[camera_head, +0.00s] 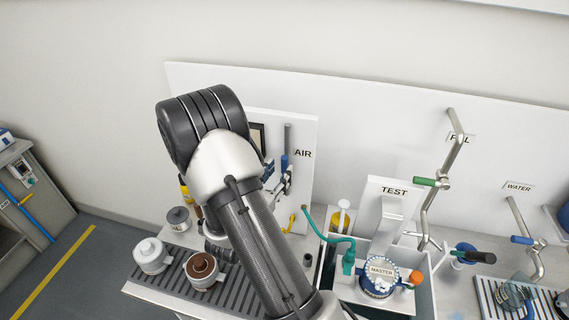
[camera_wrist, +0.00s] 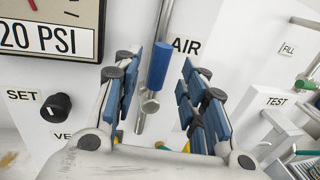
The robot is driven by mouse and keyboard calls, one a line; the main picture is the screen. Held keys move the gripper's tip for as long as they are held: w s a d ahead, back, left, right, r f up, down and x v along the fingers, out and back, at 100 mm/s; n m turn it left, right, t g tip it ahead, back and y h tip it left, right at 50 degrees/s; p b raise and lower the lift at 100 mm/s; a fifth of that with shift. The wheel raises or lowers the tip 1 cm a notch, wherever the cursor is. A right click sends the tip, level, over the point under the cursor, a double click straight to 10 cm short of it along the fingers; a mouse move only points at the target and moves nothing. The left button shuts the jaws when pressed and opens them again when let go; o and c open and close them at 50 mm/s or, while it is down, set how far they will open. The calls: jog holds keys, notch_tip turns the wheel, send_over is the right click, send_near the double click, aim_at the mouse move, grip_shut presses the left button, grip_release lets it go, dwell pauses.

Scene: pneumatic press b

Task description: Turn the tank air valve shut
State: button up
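The air valve has a blue handle (camera_wrist: 159,65) on a vertical metal pipe beside the AIR label. The handle stands upright, roughly in line with the pipe. In the wrist view my gripper (camera_wrist: 156,75) is open, its blue-padded fingers on either side of the handle, with gaps showing on both sides. I cannot tell how far beyond the fingertips the handle lies. In the head view the blue handle (camera_head: 284,162) shows just right of my arm, which hides most of the gripper.
A gauge reading 20 PSI (camera_wrist: 45,38) and a black SET knob (camera_wrist: 56,107) are at left in the wrist view. The TEST stand (camera_head: 394,191), a green-handled FILL valve (camera_head: 431,182) and a blue-handled WATER valve (camera_head: 522,240) stand to the right. Canisters (camera_head: 152,255) sit on a slatted tray below.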

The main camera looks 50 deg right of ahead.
aim_at(283, 166)
jog(key=x, duration=0.5)
jog(key=shift+a, duration=0.1)
grip_shut()
dwell(0.4)
